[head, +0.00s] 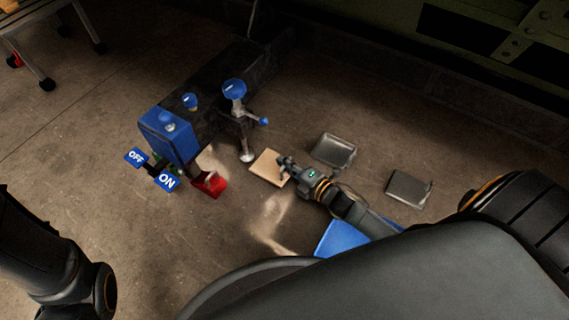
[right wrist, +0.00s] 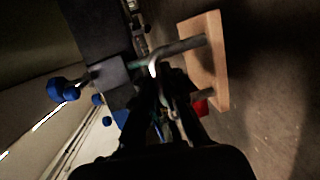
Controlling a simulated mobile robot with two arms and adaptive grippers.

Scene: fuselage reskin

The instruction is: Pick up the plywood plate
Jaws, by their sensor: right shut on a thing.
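The plywood plate (head: 268,167) is a small, pale tan square in the middle of the head view. In the right wrist view the plywood plate (right wrist: 217,62) shows as a light board seen at a slant.
A dark bench-like fixture with a blue box (head: 168,136), blue knobs and OFF/ON signs (head: 166,181) stands left of the plate. A red piece (head: 209,184) is beside it. Two grey trays (head: 333,150) (head: 408,188) lie to the right.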

